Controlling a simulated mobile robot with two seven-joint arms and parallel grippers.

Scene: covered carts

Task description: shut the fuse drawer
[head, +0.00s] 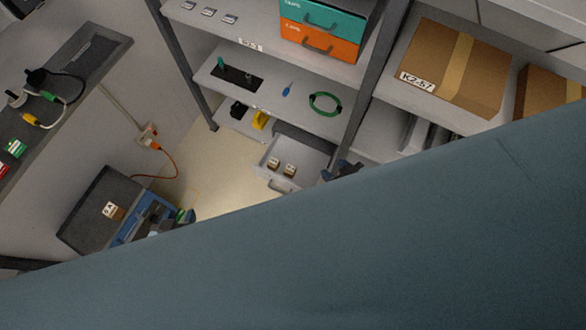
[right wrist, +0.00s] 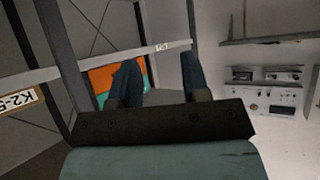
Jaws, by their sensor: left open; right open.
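A grey drawer (head: 277,158), which looks like the fuse drawer, stands pulled out under the shelves in the head view. Two small pale blocks with dark tops lie in it, and a handle is on its front. My right gripper (head: 343,172) is just right of the drawer, apart from it as far as I can see, and partly hidden. In the right wrist view my right gripper (right wrist: 160,84) has its fingers spread with nothing between them. My left gripper (head: 183,217) is left of the drawer, beside a blue case; it is open and partly hidden.
A large teal surface hides the lower part of the head view. Teal (head: 318,14) and orange (head: 320,42) drawer boxes stand on the shelf above. A cardboard box (head: 475,75) is at right. The dark-lidded blue case (head: 97,208) stands at left. Floor (head: 225,170) shows between.

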